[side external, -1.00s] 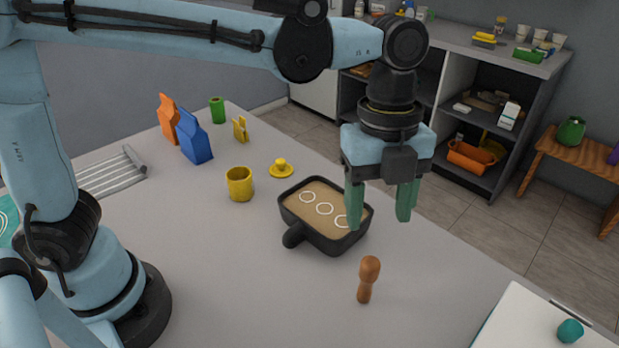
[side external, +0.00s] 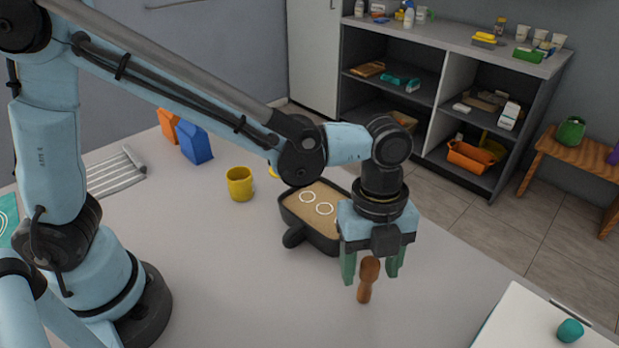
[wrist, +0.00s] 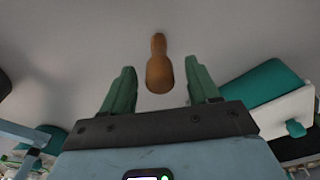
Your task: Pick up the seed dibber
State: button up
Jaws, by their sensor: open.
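The seed dibber (side external: 367,279) is a brown wooden piece with a thick rounded upper end and a narrower lower part. It stands on the grey table near the front.
A dark handled tray of soil with white rings (side external: 296,207) sits just behind my gripper, partly hidden by it. A yellow mug (side external: 240,184) and a blue packet (side external: 195,146) stand farther left. A white board with a teal lump (side external: 570,331) is at the right.

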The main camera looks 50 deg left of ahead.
jog(key=shift+d+f, duration=0.1)
jog(key=shift+f, duration=0.7)
grip_shut()
jog(key=shift+r, duration=0.15)
